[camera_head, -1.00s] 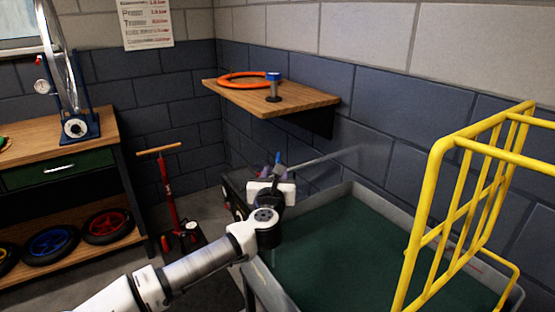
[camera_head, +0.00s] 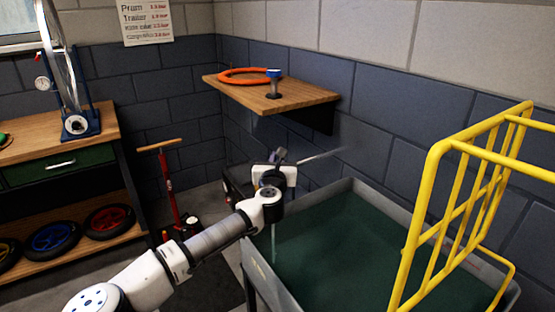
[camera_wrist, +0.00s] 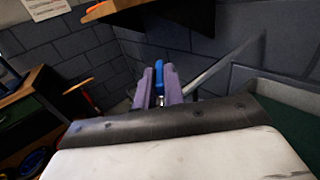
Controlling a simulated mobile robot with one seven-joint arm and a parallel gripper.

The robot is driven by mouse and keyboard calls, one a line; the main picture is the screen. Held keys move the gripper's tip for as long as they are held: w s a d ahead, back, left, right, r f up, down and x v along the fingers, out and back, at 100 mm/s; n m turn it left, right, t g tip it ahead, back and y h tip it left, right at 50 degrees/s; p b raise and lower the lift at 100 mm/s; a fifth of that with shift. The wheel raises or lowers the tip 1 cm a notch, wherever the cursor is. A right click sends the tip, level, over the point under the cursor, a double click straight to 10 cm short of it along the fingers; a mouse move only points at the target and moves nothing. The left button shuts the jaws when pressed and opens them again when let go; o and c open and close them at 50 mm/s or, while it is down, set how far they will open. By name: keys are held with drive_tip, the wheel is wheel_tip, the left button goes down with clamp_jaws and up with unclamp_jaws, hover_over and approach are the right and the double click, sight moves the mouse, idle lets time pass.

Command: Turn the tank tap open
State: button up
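The tank tap sits at the end of a grey pipe (camera_head: 322,154) that reaches out from the wall above the tank (camera_head: 345,187). The pipe also shows in the wrist view (camera_wrist: 228,66). The tap's blue handle (camera_wrist: 158,77) stands upright between the two purple fingers of my gripper (camera_wrist: 159,88). The fingers lie close on both sides of it and appear shut on it. In the head view my gripper (camera_head: 279,156) covers most of the tap.
A wooden wall shelf (camera_head: 300,100) holds an orange ring (camera_head: 240,75) and a blue-topped post (camera_head: 273,82) above my gripper. A yellow rail frame (camera_head: 432,200) stands at the tank's right. A red pump (camera_head: 170,190) and a workbench (camera_head: 60,130) are left.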

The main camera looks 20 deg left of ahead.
drive_tip(key=shift+d+y, duration=0.1)
drive_tip(key=shift+y, duration=0.2)
clamp_jaws()
drive_tip(key=shift+w+d+n+y, duration=0.1)
drive_tip(key=shift+n+y, duration=0.2)
drive_tip(key=shift+n, duration=0.2)
drive_tip(key=n+g+y, duration=0.2)
drive_tip(key=y, duration=0.1)
drive_tip(key=n+g+y, duration=0.3)
drive_tip(key=w+d+n+g+y+p, duration=0.1)
drive_tip(key=n+g+y, duration=0.1)
drive_tip(key=y, duration=0.1)
drive_tip(key=shift+n+g, duration=0.3)
drive_tip(key=shift+g+y, duration=0.3)
drive_tip(key=shift+y, duration=0.1)
drive_tip(key=o, duration=0.6)
unclamp_jaws()
drive_tip(key=shift+d, duration=0.1)
drive_tip(key=shift+o, duration=0.2)
